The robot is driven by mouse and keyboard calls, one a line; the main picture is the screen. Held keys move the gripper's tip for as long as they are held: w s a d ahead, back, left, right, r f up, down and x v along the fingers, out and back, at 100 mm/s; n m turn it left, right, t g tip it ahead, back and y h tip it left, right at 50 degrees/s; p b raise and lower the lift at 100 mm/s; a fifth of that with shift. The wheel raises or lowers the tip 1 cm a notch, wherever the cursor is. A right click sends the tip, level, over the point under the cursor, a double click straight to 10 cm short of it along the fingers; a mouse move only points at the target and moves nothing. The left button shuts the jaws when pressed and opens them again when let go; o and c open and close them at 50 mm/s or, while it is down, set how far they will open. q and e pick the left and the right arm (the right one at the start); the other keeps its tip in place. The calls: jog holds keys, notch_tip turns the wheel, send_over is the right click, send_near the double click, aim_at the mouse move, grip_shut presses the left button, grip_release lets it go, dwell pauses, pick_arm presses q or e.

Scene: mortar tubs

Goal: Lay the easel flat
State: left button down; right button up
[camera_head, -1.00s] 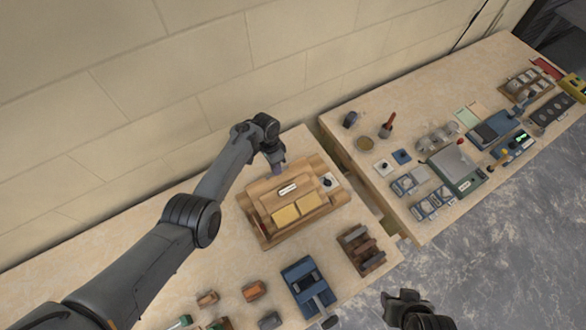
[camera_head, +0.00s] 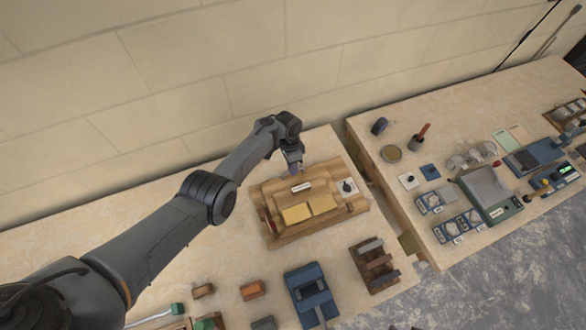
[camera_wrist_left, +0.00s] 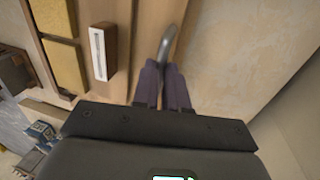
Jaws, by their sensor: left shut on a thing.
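The easel (camera_head: 273,204) is a wooden frame on the left bench, with two yellow pads (camera_head: 297,213) and a white-faced label block (camera_head: 301,187). It looks low and slanted; I cannot tell its exact tilt. My left gripper (camera_head: 295,169) is at its back edge, near the wall. In the left wrist view, its dark fingers (camera_wrist_left: 163,70) are shut on a curved grey metal piece (camera_wrist_left: 169,43) beside the wooden board (camera_wrist_left: 150,25). The grip point is partly hidden by the fingers. A dark sliver at the bottom edge of the head view may be my right gripper.
In front of the easel are a blue fixture (camera_head: 307,292), a brown wooden rack (camera_head: 374,264) and several small blocks. A white plate with a black knob (camera_head: 347,187) adjoins its right side. The wall is close behind. A gap separates the right bench (camera_head: 370,125).

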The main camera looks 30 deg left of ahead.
pick_arm(q)
jog(key=shift+w+a+f, duration=0.1)
jog(key=shift+a+f, duration=0.25)
jog(key=shift+a, duration=0.15)
jog(key=c, duration=1.6)
grip_release()
jog(key=o, duration=0.4)
jog(key=shift+w+a+r, duration=0.2)
jog(key=shift+w, duration=0.1)
jog(key=shift+o, duration=0.2)
jog(key=shift+s, duration=0.1)
jog(key=shift+r, duration=0.1)
jog(key=shift+d, duration=0.1)
jog(key=shift+r+p, duration=0.35)
jog(key=shift+r, duration=0.3)
jog(key=p+v, duration=0.2)
jog(key=v, duration=0.7)
jog(key=shift+r+p, duration=0.2)
jog(key=shift+p, duration=0.15)
